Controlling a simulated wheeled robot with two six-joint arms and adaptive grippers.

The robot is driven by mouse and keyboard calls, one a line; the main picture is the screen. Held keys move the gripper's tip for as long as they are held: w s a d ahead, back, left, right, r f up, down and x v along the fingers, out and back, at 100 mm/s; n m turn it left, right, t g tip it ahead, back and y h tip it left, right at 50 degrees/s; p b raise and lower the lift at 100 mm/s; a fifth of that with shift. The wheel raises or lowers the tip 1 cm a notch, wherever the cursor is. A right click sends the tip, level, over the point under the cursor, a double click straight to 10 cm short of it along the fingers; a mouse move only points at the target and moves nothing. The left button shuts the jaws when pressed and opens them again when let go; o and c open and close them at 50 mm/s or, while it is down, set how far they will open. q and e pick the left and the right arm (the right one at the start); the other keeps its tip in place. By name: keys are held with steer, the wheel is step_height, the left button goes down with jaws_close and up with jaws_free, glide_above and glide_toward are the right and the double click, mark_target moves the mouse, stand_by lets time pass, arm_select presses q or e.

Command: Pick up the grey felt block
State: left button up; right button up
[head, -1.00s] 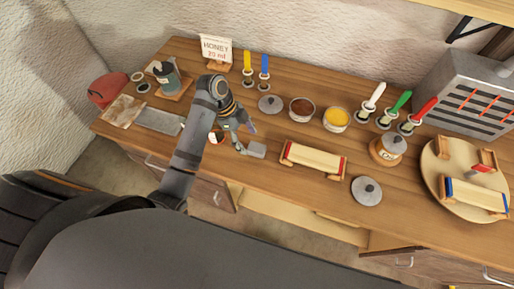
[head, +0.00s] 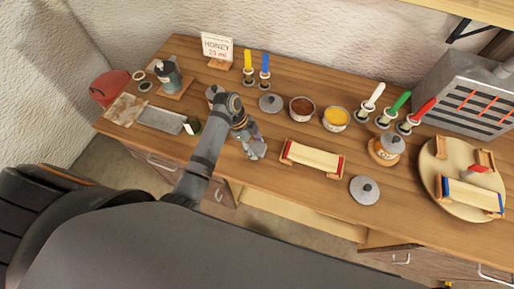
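The grey felt block (head: 259,153) lies on the wooden workbench, left of the red-ended wooden piece, in the head view. My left gripper (head: 253,147) is right over it, its fingers down at the block and covering most of it. I cannot tell whether the fingers are closed on the block or still apart around it. My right gripper is not in view.
A wooden form with red ends (head: 312,160) stands close on the right. A grey lid (head: 364,190) lies near the front edge. Bowls of brown (head: 301,109) and yellow (head: 336,119) stand behind. A dark green-and-white item (head: 192,126) sits left of my gripper.

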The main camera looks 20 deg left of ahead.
mark_target(254, 144)
arm_select(q)
steer(key=c, duration=0.6)
steer(key=shift+r, duration=0.1)
steer(key=shift+w+r, duration=0.1)
steer(key=shift+r, duration=0.15)
steer(key=s+r, duration=0.1)
steer(key=r+b, duration=0.1)
steer(key=r, duration=0.1)
steer(key=s+r+b, duration=0.1)
steer(key=r, duration=0.1)
steer(key=shift+s+d+r, duration=0.2)
steer(key=shift+s+d, duration=0.05)
steer(key=shift+s, duration=0.1)
steer(key=s+r+p, duration=0.2)
steer(key=s, duration=0.1)
steer(key=s+d+r+p, duration=0.1)
steer(key=s+r+p, duration=0.1)
steer(key=s, duration=0.2)
steer(key=s+r+p, duration=0.2)
steer(key=s+r, duration=0.1)
steer(key=s, duration=0.1)
steer(key=shift+s+d, duration=0.15)
steer(key=shift+d, duration=0.05)
